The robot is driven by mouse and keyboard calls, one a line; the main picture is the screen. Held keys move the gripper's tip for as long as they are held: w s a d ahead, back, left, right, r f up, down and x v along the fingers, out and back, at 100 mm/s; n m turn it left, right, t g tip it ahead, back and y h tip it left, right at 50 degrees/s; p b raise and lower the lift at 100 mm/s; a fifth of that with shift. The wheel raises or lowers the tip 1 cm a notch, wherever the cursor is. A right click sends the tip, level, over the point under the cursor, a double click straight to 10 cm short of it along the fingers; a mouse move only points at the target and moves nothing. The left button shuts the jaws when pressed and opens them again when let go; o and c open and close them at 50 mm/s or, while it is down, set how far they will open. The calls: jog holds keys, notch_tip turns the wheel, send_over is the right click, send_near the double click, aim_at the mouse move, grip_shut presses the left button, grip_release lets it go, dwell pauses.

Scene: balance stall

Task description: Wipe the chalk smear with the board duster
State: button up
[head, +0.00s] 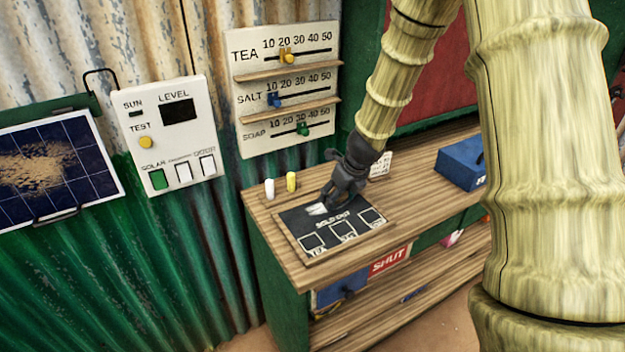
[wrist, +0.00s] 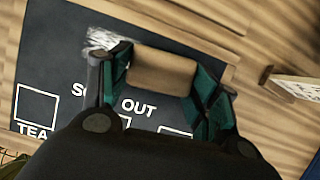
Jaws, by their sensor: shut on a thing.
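The dark board (head: 296,218) lies on the wooden counter, with "SOLD OUT" and labelled boxes on it. The white chalk smear (head: 316,209) is at the board's far part, above "SOLD OUT"; it also shows in the wrist view (wrist: 103,38), beside my left finger and partly covered by it. My gripper (head: 337,194) is low over the board. In the wrist view its teal-padded fingers are shut on the board duster (wrist: 163,72), a tan block. The duster is at or just above the board beside the smear; I cannot tell whether it touches.
A white stick (head: 269,188) and a yellow stick (head: 291,182) stand on the counter behind the board. A pale card (head: 381,164) stands right of my gripper. A blue box (head: 461,164) is farther right. The corrugated wall carries a slider panel (head: 244,97) and a switch panel (head: 136,105).

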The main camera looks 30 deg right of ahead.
jog(key=shift+s+a, duration=0.15)
jog(key=shift+a, duration=1.8)
jog(key=shift+s+a, duration=0.15)
jog(key=shift+a, duration=1.8)
jog(key=shift+a+r+p, duration=0.1)
jog(key=shift+a+p, duration=0.2)
jog(key=shift+p, duration=0.05)
notch_tip(320, 180, up, 8)
jog(key=p, duration=0.8)
jog(key=shift+a+p, duration=0.15)
jog(key=shift+p, duration=1.7)
jog(key=p, duration=0.3)
jog(key=shift+d+p, duration=0.2)
jog(key=shift+p, duration=0.9)
